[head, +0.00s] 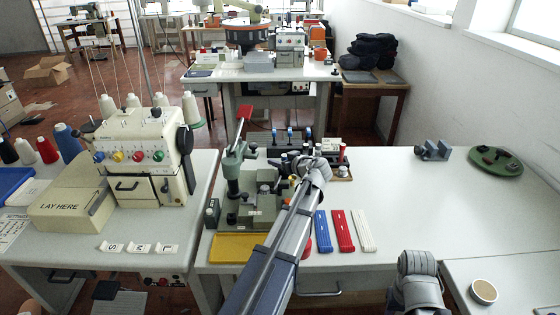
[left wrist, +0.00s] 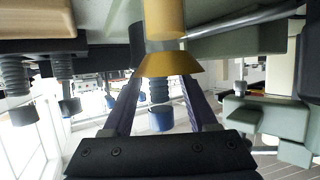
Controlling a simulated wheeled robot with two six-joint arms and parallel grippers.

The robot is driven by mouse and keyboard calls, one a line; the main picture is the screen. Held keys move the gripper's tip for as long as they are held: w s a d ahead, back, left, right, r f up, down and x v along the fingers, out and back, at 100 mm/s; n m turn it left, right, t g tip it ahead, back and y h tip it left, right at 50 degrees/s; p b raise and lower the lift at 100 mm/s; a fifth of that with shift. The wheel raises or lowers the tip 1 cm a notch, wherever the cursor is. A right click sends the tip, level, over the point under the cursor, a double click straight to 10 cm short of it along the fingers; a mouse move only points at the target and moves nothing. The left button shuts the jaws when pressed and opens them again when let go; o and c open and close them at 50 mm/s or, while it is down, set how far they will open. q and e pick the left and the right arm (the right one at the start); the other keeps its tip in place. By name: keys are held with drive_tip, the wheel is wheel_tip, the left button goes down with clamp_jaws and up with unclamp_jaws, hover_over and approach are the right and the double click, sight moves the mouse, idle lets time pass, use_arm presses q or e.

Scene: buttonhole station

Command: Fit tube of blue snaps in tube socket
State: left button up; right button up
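The blue snap tube (head: 322,230) lies flat on the white table, leftmost of three flat tubes in the head view. My left arm crosses the table just left of it, and its wrist hangs over the green-grey press. My left gripper (left wrist: 160,88) is hidden behind its own wrist in the head view. In the left wrist view its two dark fingers stand apart with nothing visibly held. A brass cone (left wrist: 166,65) covers the view near the fingertips. A ribbed post with a blue end (left wrist: 160,118) shows between the fingers. I cannot make out the tube socket.
A red tube (head: 342,230) and a white tube (head: 363,230) lie right of the blue one. The press (head: 258,205) stands at left with a yellow mat (head: 232,247) in front. A grey clamp (head: 433,150) and green disc (head: 495,161) stand far right. The table's right middle is clear.

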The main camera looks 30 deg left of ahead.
use_arm(q)
drive_tip(key=shift+d+r+p, duration=0.1)
drive_tip(key=shift+r+p, duration=0.45)
drive_tip(key=shift+p, duration=0.05)
drive_tip(key=p+v, duration=0.4)
drive_tip(key=v, duration=0.7)
drive_tip(key=shift+s+d, duration=0.2)
drive_tip(key=shift+d, duration=0.05)
drive_tip(key=s+d+f+m+g+h+p, duration=0.1)
drive_tip(key=s+d+m+p, duration=0.1)
drive_tip(key=s+d, duration=0.1)
drive_tip(key=s+d+f+m+h+p, duration=0.1)
drive_tip(key=s+d+m+h+p, duration=0.1)
drive_tip(key=d, duration=0.4)
drive_tip(key=s+d+f+m+g+h+p, duration=0.1)
drive_tip(key=s+d+m+h+p, duration=0.1)
drive_tip(key=s+d+m, duration=0.1)
drive_tip(key=shift+s+d+g, duration=0.3)
drive_tip(key=shift+s+d, duration=0.4)
drive_tip(key=shift+s, duration=0.15)
drive_tip(key=s+d+m+g+h+p, duration=0.3)
drive_tip(key=s+d+m+h, duration=0.3)
drive_tip(key=s+d+m, duration=0.3)
drive_tip(key=s+d+p, duration=0.1)
drive_tip(key=s+d, duration=0.3)
drive_tip(key=d, duration=0.2)
drive_tip(key=shift+s+f+m+g, duration=0.3)
